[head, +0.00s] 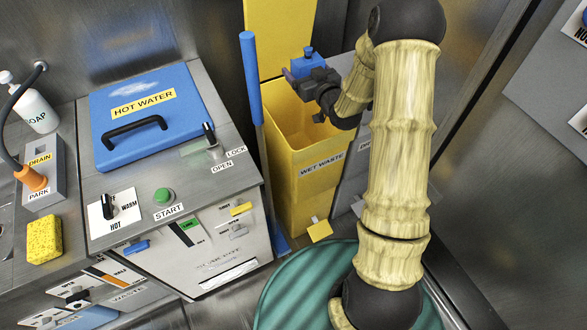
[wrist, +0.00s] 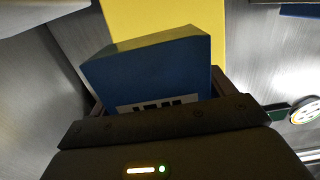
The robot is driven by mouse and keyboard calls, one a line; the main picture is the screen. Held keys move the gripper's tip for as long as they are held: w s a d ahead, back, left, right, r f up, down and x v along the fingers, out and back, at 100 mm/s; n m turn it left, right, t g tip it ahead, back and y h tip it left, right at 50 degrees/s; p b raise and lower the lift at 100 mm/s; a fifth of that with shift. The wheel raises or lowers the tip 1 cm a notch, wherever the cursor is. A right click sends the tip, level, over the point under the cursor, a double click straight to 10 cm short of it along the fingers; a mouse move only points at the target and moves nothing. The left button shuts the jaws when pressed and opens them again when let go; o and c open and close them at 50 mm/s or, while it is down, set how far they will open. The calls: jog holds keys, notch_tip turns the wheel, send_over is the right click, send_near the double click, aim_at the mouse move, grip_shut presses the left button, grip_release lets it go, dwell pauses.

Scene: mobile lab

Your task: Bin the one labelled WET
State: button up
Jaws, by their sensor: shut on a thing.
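My gripper (head: 308,76) is shut on a blue box (head: 308,65). The box has a small blue knob-like part on top in the head view. In the wrist view the blue box (wrist: 155,70) fills the space between the fingers (wrist: 158,105), and its white label is mostly hidden by the gripper, so I cannot read it. The yellow bin (head: 300,195) labelled WET WASTE stands open-topped below. My gripper and the box appear above its opening, near the back; the exact height is unclear.
A blue upright pole (head: 252,80) stands left of the bin. A yellow panel (head: 278,38) rises behind it. A steel counter carries a blue HOT WATER lid (head: 150,120), a soap bottle (head: 35,105) and a yellow sponge (head: 44,239). A steel wall (head: 500,190) bounds the right.

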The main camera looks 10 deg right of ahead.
jog(key=shift+f+b, duration=0.3)
jog(key=shift+b, duration=0.3)
jog(key=shift+r+b, duration=0.1)
jog(key=shift+b, duration=0.25)
jog(key=shift+r, duration=0.3)
jog(key=shift+f, duration=0.1)
jog(key=shift+w+f+b, duration=0.1)
jog(key=shift+f+b, duration=1.9)
jog(key=shift+f, duration=0.95)
jog(key=o, duration=1)
jog(key=shift+c, duration=0.2)
